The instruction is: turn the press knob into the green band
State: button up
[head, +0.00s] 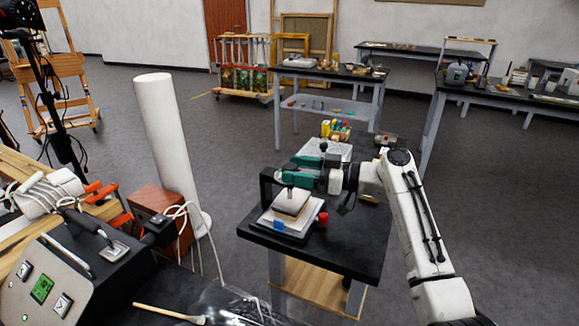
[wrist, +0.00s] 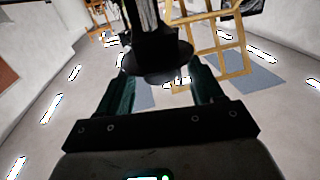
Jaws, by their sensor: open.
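The press stands on the small black table; its black frame (head: 268,188) rises at the left, over a stack of pale plates (head: 290,203). My gripper (head: 297,169) reaches in from the right at the top of the press. Its two teal fingers are apart. In the wrist view a dark round disc with a post (wrist: 157,62), seemingly the press knob, lies between the open fingers (wrist: 160,80). I cannot tell whether they touch it. In the head view the gripper hides the knob. No green band can be made out in either view.
A red knob (head: 322,218) and a blue piece (head: 279,225) sit at the press base. The black table (head: 350,248) is bare at its front right. A tray with coloured bottles (head: 335,130) is behind. A white column (head: 165,140) stands to the left.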

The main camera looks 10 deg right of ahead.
jog(key=shift+x, duration=1.05)
jog(key=shift+c, duration=0.5)
jog(key=c, duration=0.8)
jog(key=shift+c, duration=0.2)
